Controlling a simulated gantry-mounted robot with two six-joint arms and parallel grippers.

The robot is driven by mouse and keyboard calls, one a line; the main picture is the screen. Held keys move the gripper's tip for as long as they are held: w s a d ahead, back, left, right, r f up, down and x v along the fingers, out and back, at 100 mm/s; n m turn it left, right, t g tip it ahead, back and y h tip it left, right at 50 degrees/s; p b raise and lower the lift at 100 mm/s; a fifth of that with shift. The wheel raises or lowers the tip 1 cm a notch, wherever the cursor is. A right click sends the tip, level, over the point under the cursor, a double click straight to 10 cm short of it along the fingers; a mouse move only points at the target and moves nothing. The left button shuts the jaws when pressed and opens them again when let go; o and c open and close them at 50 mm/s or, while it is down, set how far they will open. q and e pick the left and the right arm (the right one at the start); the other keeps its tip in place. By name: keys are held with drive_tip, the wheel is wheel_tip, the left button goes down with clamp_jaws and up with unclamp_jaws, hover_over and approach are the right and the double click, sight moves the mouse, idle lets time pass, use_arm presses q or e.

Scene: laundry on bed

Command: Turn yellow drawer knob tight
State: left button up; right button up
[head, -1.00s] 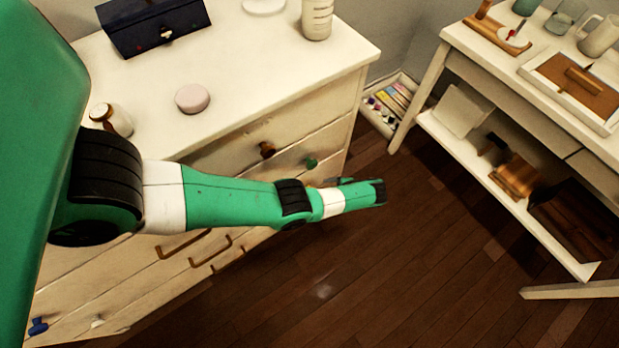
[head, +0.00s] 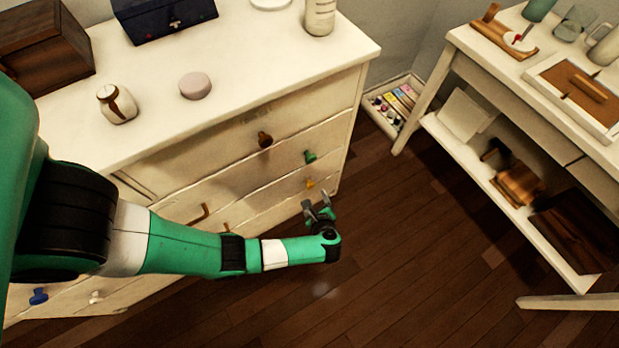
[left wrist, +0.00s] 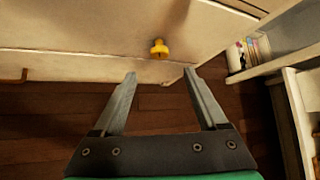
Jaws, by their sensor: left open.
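The yellow drawer knob (head: 310,184) is on the lower right of the white dresser front, below the green knob. In the left wrist view the yellow knob (left wrist: 159,48) lies ahead of the fingertips, slightly above the gap between them. My left gripper (head: 318,208) is open and empty, just in front of and below the knob, apart from it. In the left wrist view its two fingers (left wrist: 160,75) are spread wide, pointing toward the drawer front. My right gripper is in no view.
The dresser (head: 270,112) also has a brown knob (head: 265,140), a green knob (head: 310,156) and several handles. A jar (head: 117,104) and a pink disc (head: 195,86) stand on top. A white shelf table (head: 470,150) is at right. Dark wooden floor (head: 420,240) between is clear.

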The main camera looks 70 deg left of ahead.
sight(311, 186)
use_arm(q)
drive_tip(key=b+x, duration=0.5)
drive_tip(key=x, duration=0.5)
drive_tip(key=shift+f+b, duration=0.2)
drive_tip(key=shift+b, duration=0.1)
drive_tip(key=shift+a+f, duration=0.2)
drive_tip(key=shift+a, duration=0.2)
drive_tip(key=shift+c, duration=0.2)
clamp_jaws()
drive_tip(key=shift+w, duration=0.1)
